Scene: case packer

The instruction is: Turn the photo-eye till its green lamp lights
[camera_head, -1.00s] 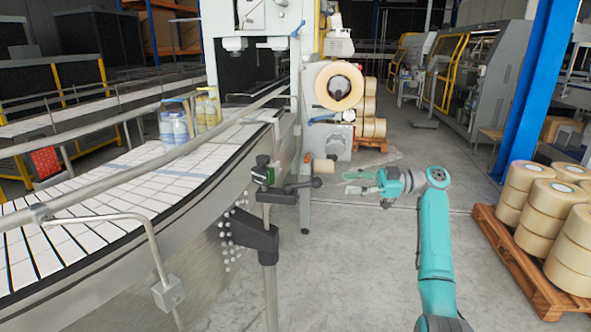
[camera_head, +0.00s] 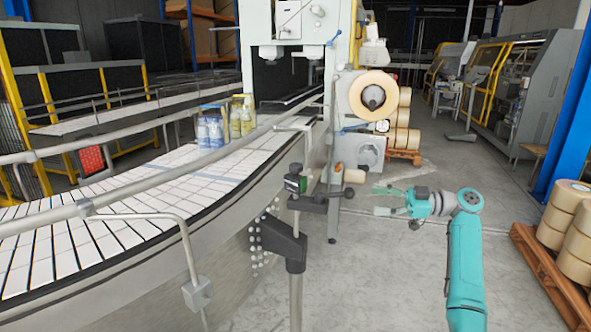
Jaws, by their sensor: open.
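I cannot tell at this size whether a green lamp is lit. My gripper (camera_head: 377,201) is at the end of my teal arm, to the right of the photo-eye and knob. Its fingers are spread, point left and hold nothing. It looks apart from the knob.
The curved conveyor (camera_head: 150,215) with a metal rail fills the left. Bottle packs (camera_head: 211,131) stand on it. The case packer with a tape roll (camera_head: 373,96) rises behind the photo-eye. A pallet (camera_head: 545,270) of rolls stands at right. Floor between is clear.

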